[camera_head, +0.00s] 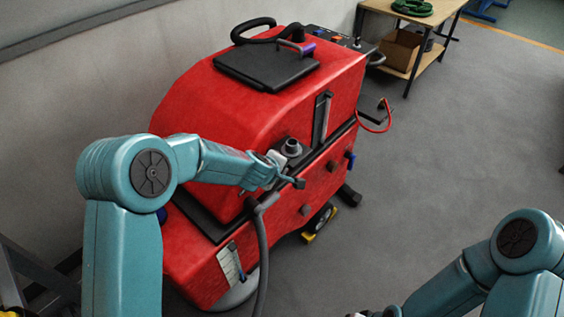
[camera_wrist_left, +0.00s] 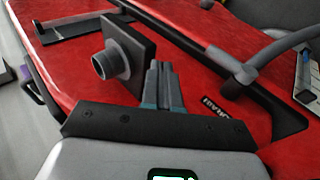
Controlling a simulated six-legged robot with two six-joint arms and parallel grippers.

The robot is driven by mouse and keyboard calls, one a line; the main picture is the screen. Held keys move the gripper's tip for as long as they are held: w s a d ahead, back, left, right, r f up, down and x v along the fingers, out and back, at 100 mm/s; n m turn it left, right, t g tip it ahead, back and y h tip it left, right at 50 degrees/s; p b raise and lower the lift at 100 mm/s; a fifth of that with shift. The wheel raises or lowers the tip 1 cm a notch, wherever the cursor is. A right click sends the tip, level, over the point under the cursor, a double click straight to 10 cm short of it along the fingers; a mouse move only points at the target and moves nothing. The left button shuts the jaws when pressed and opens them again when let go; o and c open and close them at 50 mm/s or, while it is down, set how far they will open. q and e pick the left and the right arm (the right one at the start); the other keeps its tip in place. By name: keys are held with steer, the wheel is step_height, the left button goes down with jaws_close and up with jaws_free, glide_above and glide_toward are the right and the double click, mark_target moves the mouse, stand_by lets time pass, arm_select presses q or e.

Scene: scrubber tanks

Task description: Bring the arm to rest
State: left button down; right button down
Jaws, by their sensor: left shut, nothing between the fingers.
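My left arm (camera_head: 215,163) reaches from the left over the near side of a red scrubber machine (camera_head: 230,100). My left gripper (camera_head: 297,183) is shut and empty, beside a short grey pipe fitting (camera_head: 292,147) on the machine. In the left wrist view the closed fingers (camera_wrist_left: 161,75) lie close to the right of that fitting (camera_wrist_left: 108,63), with the red body behind. I cannot tell whether they touch it. My right arm (camera_head: 470,275) is at the lower right; its gripper fingers are not visible.
A grey hose (camera_head: 262,245) hangs down the machine's front just below my left gripper; its bent end also shows in the left wrist view (camera_wrist_left: 235,72). A black lid (camera_head: 267,65) is on top. A wooden table (camera_head: 415,50) stands behind. Floor to the right is clear.

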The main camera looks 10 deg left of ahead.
arm_select(q)
steer(key=shift+s+r, duration=0.1)
steer(key=shift+r, duration=0.25)
steer(key=shift+d, duration=0.1)
steer(key=s+a+f+m+g+b, duration=0.25)
steer(key=s+f+m+g, duration=0.2)
steer(key=s+f, duration=1)
steer(key=s+d+f+m+g+h+b, duration=0.1)
steer(key=s+f+m+g, duration=0.1)
steer(key=s, duration=0.7)
steer(key=s+d+f+m+g+b, duration=0.1)
steer(key=s+f+m+b, duration=0.1)
steer(key=s+f+m, duration=0.2)
steer(key=s+f, duration=0.3)
steer(key=s, duration=0.3)
steer(key=shift+s+d+f+g+h, duration=0.2)
steer(key=shift+s+f+g+h, duration=0.1)
steer(key=shift+g+h, duration=0.1)
